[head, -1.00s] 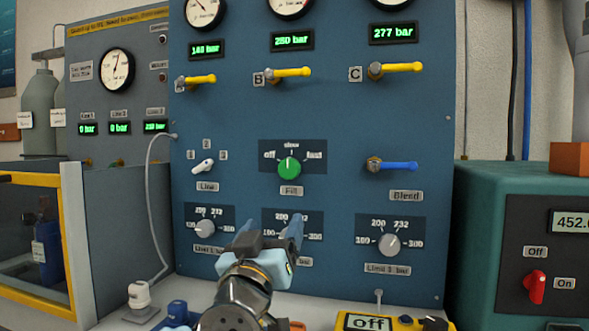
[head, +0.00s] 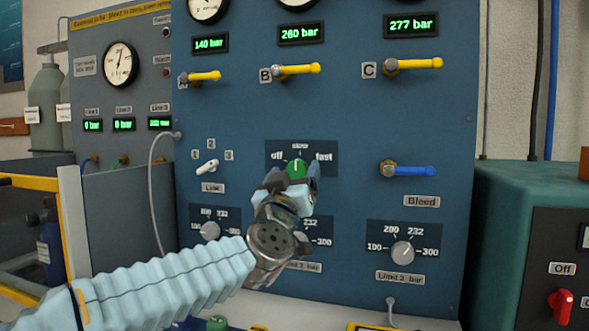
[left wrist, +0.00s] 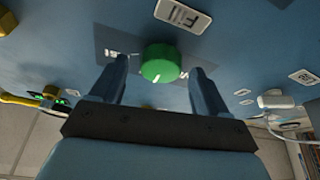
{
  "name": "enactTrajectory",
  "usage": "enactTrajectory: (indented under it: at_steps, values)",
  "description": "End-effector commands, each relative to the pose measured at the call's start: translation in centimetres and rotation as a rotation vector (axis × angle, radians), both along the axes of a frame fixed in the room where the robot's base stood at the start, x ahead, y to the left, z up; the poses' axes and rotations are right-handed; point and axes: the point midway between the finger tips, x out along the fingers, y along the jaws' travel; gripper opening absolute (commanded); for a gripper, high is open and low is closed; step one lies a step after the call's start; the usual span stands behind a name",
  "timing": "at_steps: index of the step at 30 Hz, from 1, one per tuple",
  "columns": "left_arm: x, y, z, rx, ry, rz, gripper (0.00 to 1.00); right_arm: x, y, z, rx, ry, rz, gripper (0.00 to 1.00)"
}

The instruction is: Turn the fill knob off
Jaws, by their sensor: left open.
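The green fill knob (head: 297,169) is on the blue panel, under the labels off, slow and fast. Its pointer looks turned up toward slow in the head view. In the left wrist view the knob (left wrist: 161,64) lies ahead, between the two fingertips. My left gripper (head: 291,186) is open in front of the knob and covers its lower part and the Fill label. In the left wrist view the fingers (left wrist: 161,78) stand on either side, and the knob looks untouched. My right gripper is not in view.
The white line knob (head: 207,167) is to the left and the blue bleed lever (head: 408,171) to the right. Limit knobs (head: 402,252) sit below. Yellow levers (head: 297,70) are above. A green box (head: 520,235) with a red switch stands at the right.

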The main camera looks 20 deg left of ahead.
Motion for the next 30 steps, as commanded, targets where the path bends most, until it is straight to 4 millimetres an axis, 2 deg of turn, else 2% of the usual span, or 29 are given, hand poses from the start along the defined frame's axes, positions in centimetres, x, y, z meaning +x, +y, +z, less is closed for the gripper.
enactTrajectory:
  at_steps: [11,22,30]
  values:
    - [0.66,0.05,0.23,0.001,0.0,0.0,0.76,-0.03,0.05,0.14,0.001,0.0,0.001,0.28]
    - [0.63,0.04,0.22,0.001,0.0,0.0,0.2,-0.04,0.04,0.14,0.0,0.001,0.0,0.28]
    - [0.64,0.02,0.26,-0.029,0.001,0.001,0.2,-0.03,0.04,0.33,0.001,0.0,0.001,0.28]
